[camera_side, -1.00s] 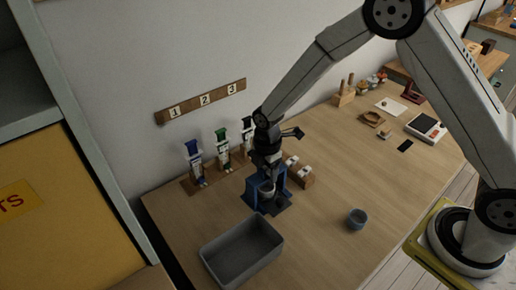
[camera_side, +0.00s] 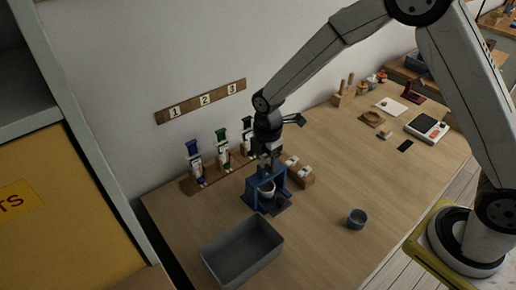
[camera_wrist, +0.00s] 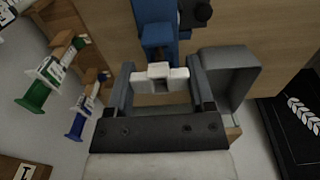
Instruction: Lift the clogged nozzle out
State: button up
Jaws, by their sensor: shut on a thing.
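My gripper (camera_side: 268,162) is above the blue stand (camera_side: 254,192) on the table. In the wrist view, my gripper (camera_wrist: 161,84) has its two dark fingers on either side of a small white piece (camera_wrist: 160,72), which appears to be the clogged nozzle. The fingers are shut on it. The blue stand (camera_wrist: 157,32) shows just beyond the white piece. The held piece is too small and dark to make out clearly in the side view.
Syringes with blue (camera_side: 192,147) and green (camera_side: 221,134) tops stand in a wooden rack behind, one more partly hidden. A grey bin (camera_side: 225,268) is in front. A wooden block (camera_side: 303,178) with white pieces is right of the stand.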

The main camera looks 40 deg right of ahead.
jog(key=shift+r, duration=1.95)
